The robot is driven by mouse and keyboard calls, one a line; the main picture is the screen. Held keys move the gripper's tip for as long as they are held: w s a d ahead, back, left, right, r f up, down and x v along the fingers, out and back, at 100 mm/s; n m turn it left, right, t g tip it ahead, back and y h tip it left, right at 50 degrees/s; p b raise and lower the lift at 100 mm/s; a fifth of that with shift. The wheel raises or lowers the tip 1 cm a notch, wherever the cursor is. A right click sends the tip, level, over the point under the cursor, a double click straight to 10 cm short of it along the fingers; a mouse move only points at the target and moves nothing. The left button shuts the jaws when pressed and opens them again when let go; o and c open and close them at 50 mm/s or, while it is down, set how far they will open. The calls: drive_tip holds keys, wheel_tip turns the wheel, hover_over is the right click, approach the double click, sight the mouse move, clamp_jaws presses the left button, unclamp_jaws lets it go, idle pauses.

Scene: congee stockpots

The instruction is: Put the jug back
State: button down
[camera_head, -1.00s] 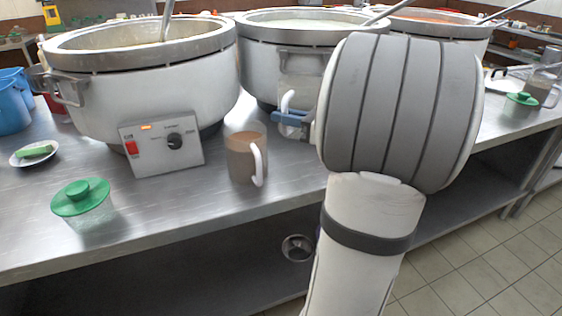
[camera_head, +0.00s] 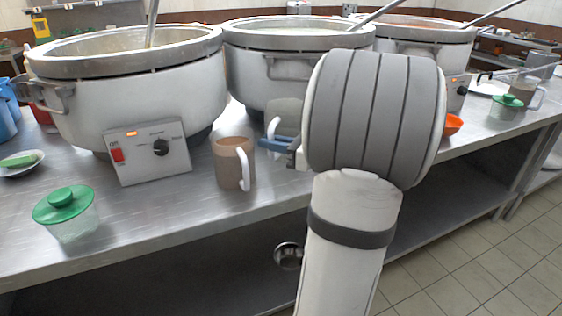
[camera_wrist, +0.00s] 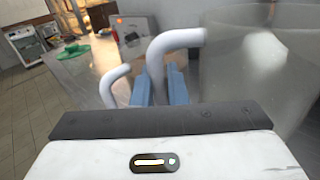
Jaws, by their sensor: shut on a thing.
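A translucent jug (camera_head: 288,112) with a white handle hangs in front of the middle pot in the head view, partly hidden by my arm. In the wrist view the jug (camera_wrist: 268,75) fills the right side. My gripper (camera_head: 292,146) has blue fingers closed on its white handle; the fingers also show in the wrist view (camera_wrist: 160,86). The jug looks upright and low near the counter; whether its base touches is hidden. A brown jug (camera_head: 229,163) with a white handle stands on the counter just left of my gripper.
Large stockpots line the steel counter (camera_head: 180,207); the left pot (camera_head: 130,95) has a control box (camera_head: 148,152). A green-lidded container (camera_head: 68,214) stands front left. An orange bowl (camera_head: 452,125) sits right of my arm. Another jug (camera_head: 527,90) stands far right.

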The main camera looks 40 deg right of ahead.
drive_tip(key=shift+f+b, duration=0.7)
drive_tip(key=shift+f, duration=1.55)
drive_tip(key=shift+f, duration=0.15)
drive_tip(key=c, duration=1.5)
unclamp_jaws()
drive_tip(key=shift+o, duration=0.2)
